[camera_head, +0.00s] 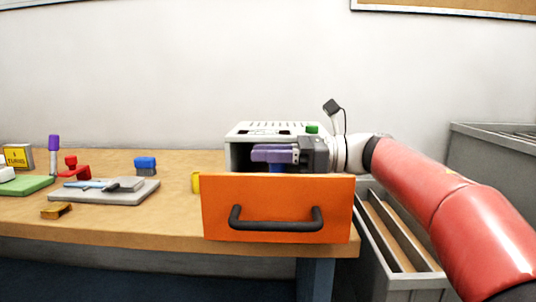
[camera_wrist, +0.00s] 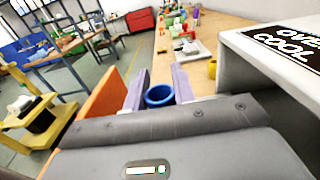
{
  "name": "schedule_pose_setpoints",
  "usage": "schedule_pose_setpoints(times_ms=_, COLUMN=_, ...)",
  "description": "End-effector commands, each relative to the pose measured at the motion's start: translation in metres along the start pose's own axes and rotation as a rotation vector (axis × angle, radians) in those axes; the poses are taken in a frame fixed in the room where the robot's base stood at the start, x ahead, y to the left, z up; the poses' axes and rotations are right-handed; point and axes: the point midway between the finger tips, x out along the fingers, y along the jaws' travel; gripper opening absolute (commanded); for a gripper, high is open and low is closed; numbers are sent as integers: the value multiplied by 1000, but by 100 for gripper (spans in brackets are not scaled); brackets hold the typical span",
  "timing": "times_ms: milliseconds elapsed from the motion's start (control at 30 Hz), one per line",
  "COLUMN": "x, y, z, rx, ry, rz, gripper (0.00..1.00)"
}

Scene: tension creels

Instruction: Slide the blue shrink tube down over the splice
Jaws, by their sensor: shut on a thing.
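My gripper (camera_head: 272,153), with purple fingers, is level behind the orange panel and in front of the white machine's opening. In the wrist view its fingers (camera_wrist: 159,88) stand on both sides of a blue ring-shaped tube (camera_wrist: 159,96), which I take to be the blue shrink tube. The gripper is shut on it, and its open round end faces up. In the head view only a bit of blue (camera_head: 277,168) shows under the fingers, above the orange panel's top edge. I cannot make out a splice in either view. The tube's lower part is hidden.
The orange panel (camera_head: 277,189) with a dark handle stands at the table's front edge. The white machine (camera_head: 243,131) is close by. A yellow piece (camera_head: 195,182) stands left of the panel. A grey board (camera_head: 140,194), red stamp (camera_head: 70,165) and blue block (camera_head: 146,163) lie farther left.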

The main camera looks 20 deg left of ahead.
Motion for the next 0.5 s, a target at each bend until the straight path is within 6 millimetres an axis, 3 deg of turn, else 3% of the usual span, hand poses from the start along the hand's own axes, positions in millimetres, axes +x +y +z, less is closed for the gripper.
schedule_pose_setpoints(times_ms=500, x=0, y=0, z=-9, rx=0, ry=0, rz=0, gripper=4)
